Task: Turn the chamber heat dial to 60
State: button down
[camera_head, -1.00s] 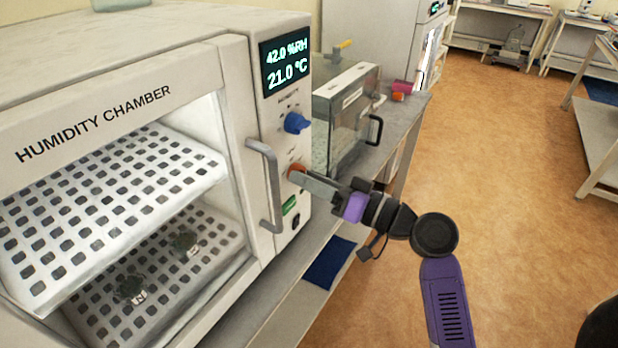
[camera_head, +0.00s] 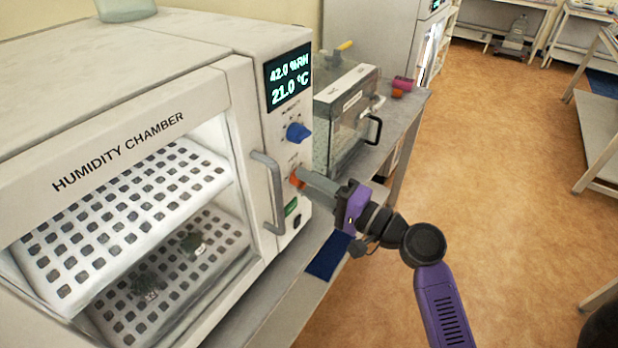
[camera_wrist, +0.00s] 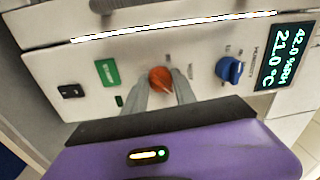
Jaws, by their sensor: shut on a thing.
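The humidity chamber (camera_head: 120,180) stands at the left in the head view. Its orange-red heat dial (camera_head: 297,177) sits low on the right-hand control panel, below the blue humidity dial (camera_head: 298,132). My gripper (camera_head: 302,176) is shut on the orange dial, and its fingers hide part of it. In the wrist view the orange dial (camera_wrist: 161,80) shows between the two fingertips, with the blue dial (camera_wrist: 230,69) to its right. The display (camera_head: 288,76) reads 42.0 %RH and 21.0 °C. The heat dial's scale marks are too small to read.
The chamber's door handle (camera_head: 269,190) stands out just left of the dials. A glass-sided box (camera_head: 345,115) stands behind on the bench.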

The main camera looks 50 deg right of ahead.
jog(key=shift+m+p, duration=0.45)
jog(key=shift+m, duration=0.45)
jog(key=c, duration=1)
grip_release()
jog(key=s+b, duration=0.3)
jog(key=s, duration=0.5)
jog(key=shift+f, duration=0.25)
jog(key=shift+d, duration=0.1)
